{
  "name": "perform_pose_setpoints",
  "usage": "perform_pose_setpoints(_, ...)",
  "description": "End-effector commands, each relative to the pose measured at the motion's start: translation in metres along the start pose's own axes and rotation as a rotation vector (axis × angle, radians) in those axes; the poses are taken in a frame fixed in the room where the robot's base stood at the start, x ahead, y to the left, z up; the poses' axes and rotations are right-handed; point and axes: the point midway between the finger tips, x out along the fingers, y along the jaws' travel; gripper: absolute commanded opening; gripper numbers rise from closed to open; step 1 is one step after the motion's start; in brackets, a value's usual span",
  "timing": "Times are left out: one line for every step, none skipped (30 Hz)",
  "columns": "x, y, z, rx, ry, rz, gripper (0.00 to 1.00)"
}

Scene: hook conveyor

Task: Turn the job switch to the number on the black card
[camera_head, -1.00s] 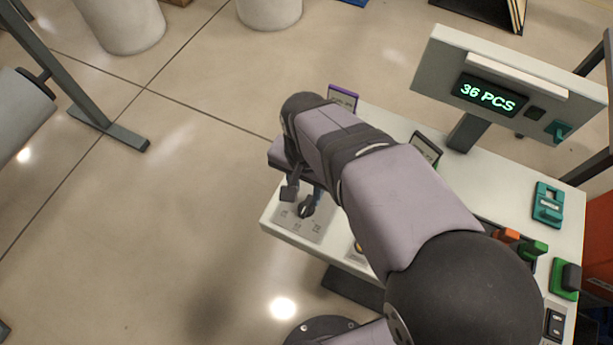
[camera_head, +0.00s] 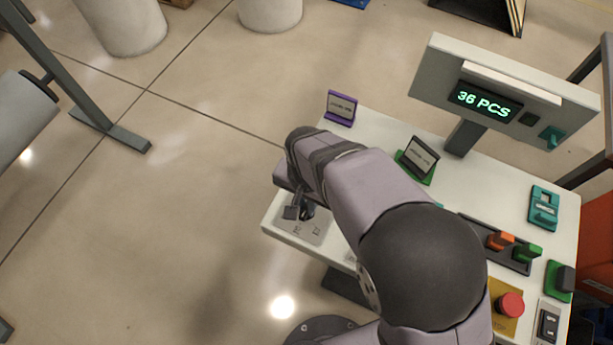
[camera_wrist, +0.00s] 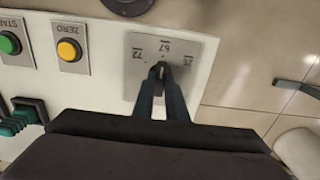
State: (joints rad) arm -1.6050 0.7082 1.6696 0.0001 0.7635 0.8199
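The job switch, a black knob (camera_head: 308,214), sits on a grey plate (camera_head: 318,232) at the console's front left corner. In the wrist view the knob (camera_wrist: 159,69) is between the fingertips of my gripper (camera_wrist: 160,75), below several small, upside-down number labels. The head view also shows my gripper (camera_head: 299,211) down at the plate. Whether the fingers press on the knob is unclear. A card in a purple holder (camera_head: 341,107) and a card in a green holder (camera_head: 417,160) stand on the console; their small print is unreadable and their colours are hard to tell apart.
A display (camera_head: 486,102) reads 36 PCS. Yellow (camera_wrist: 69,50) and green (camera_wrist: 9,43) buttons lie beside the switch plate. A red stop button (camera_head: 509,305), an orange switch (camera_head: 500,240) and a teal device (camera_head: 544,207) are at the right. My arm covers the console's middle.

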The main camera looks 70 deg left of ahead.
Motion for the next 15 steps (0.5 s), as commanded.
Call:
perform_pose_setpoints(-0.0002, 0.0002, -0.0001, 0.000, 0.000, 0.001, 0.00)
perform_pose_setpoints(-0.0002, 0.0003, -0.0001, 0.000, 0.000, 0.001, 0.00)
perform_pose_setpoints(-0.0002, 0.0003, -0.0001, 0.000, 0.000, 0.001, 0.00)
perform_pose_setpoints(-0.0003, 0.0003, -0.0001, -0.001, 0.000, 0.001, 0.00)
perform_pose_setpoints(-0.0003, 0.0003, -0.0001, -0.001, 0.000, 0.001, 0.00)
perform_pose_setpoints(-0.0003, 0.0003, -0.0001, -0.004, 0.000, 0.001, 0.00)
perform_pose_setpoints(-0.0003, 0.0003, -0.0001, -0.006, 0.000, 0.001, 0.00)
perform_pose_setpoints(-0.0003, 0.0003, -0.0001, -0.010, 0.000, 0.001, 0.00)
perform_pose_setpoints(-0.0003, 0.0003, -0.0001, -0.016, 0.000, 0.001, 0.00)
perform_pose_setpoints(-0.0003, 0.0003, -0.0002, -0.022, 0.000, 0.001, 0.00)
perform_pose_setpoints(-0.0002, 0.0003, -0.0002, -0.029, 0.000, 0.001, 0.00)
perform_pose_setpoints(-0.0002, 0.0002, -0.0002, -0.041, 0.000, 0.001, 0.00)
perform_pose_setpoints(-0.0002, 0.0002, -0.0002, -0.053, 0.000, 0.001, 0.00)
perform_pose_setpoints(-0.0001, 0.0002, -0.0003, -0.064, 0.000, 0.001, 0.00)
perform_pose_setpoints(-0.0001, 0.0002, -0.0003, -0.084, 0.000, 0.001, 0.00)
